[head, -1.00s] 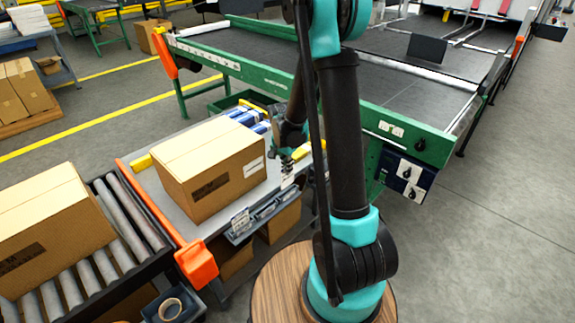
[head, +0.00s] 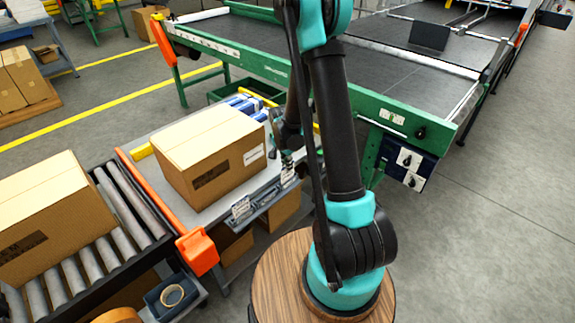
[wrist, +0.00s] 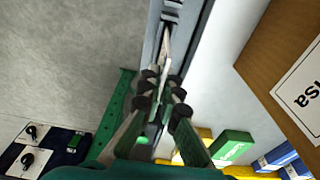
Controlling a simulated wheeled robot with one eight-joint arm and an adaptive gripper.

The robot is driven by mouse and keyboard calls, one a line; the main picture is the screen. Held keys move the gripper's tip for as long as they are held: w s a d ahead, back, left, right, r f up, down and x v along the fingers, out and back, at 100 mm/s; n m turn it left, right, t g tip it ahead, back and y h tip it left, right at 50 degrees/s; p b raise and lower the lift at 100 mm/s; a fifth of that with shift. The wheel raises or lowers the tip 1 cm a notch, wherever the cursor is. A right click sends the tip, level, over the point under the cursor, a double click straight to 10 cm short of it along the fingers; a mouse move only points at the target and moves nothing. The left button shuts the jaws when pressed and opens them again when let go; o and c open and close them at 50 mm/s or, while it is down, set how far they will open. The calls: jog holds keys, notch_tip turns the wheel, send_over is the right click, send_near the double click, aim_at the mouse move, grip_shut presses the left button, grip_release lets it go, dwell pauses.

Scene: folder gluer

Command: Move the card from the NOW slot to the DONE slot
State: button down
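A grey slotted rail (head: 262,202) runs along the front edge of the packing table. A white card (head: 288,173) stands at its right end; another white card (head: 241,208) stands at its left end. The slot labels are not readable. My gripper (head: 286,158) points down just above the right-hand card. In the wrist view my gripper (wrist: 161,77) has its fingers apart, on either side of a thin white card (wrist: 164,53) seen nearly edge-on in the rail. A narrow gap shows between the fingers, and I see no firm grip.
A large carton (head: 210,160) sits on the table close behind the rail. Blue and white boxes (head: 243,106) lie at the table's back. A roller conveyor with another carton (head: 50,215) is at left. The green machine (head: 400,130) stands beyond, at right.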

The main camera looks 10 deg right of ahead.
jog(key=shift+f, duration=0.1)
jog(key=c, duration=1.6)
grip_release()
jog(key=shift+c, duration=0.2)
notch_tip(320, 180, up, 12)
jog(key=a, duration=0.1)
jog(key=shift+s, duration=0.4)
jog(key=s+d+r+n+t, duration=0.1)
jog(key=s+n, duration=0.4)
jog(key=s, duration=0.5)
jog(key=s+d+r+n+t+y, duration=0.1)
jog(key=s+d+n, duration=0.3)
jog(key=s, duration=0.7)
jog(key=shift+r+n+t, duration=0.15)
jog(key=shift+n+t, duration=0.55)
jog(key=shift+n, duration=0.2)
